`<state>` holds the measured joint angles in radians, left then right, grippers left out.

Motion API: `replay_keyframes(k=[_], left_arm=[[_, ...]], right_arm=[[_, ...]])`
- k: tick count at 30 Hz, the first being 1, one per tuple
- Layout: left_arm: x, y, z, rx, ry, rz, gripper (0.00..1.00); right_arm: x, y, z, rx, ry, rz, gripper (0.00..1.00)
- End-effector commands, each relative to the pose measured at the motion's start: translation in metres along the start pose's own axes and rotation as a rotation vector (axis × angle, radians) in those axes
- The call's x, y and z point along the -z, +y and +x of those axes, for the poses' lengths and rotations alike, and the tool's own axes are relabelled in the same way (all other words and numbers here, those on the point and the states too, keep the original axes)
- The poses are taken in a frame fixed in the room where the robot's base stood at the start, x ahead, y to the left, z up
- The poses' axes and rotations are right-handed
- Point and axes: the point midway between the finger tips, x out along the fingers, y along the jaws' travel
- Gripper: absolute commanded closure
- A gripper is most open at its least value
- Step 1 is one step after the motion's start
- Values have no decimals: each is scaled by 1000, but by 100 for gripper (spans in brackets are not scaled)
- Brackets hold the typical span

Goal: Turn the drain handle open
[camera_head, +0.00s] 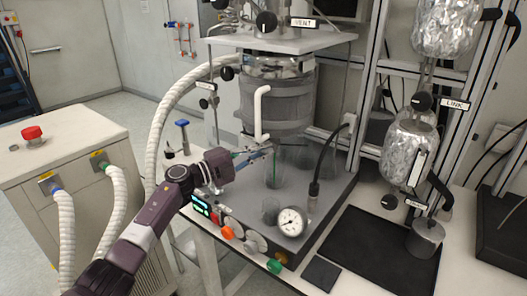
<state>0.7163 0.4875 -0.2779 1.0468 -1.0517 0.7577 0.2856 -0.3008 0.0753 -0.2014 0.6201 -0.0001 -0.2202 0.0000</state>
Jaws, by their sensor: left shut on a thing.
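The pressure reactor vessel (278,103) stands on a grey base plate, with a grey jacketed body and a metal-and-glass upper part. A white bent tube (261,108) runs down its front. My left gripper (262,153) reaches in from the left to just below the vessel, at the drain. It is shut on the drain handle, which is small and mostly hidden by the fingers, so how far it is turned cannot be told. A clear glass beaker (275,174) stands just beyond and below the fingertips. My right gripper is out of view.
A pressure gauge (291,221), a small glass (270,211) and a black cable with a probe (314,188) are near the base's front. Orange (228,233) and green (275,266) knobs line the front. A foil-wrapped vessel (408,152) hangs at right. A cabinet (66,150) stands at left.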

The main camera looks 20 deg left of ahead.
Motion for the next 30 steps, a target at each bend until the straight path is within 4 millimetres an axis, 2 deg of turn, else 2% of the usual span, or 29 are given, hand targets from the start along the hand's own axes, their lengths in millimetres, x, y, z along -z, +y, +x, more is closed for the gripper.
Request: replay_keyframes(k=[14,30], left_arm=[[0,3,0,168,-1,-415,100],[0,3,0,363,-3,-889,100]], right_arm=[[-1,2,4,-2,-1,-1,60],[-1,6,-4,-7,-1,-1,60]])
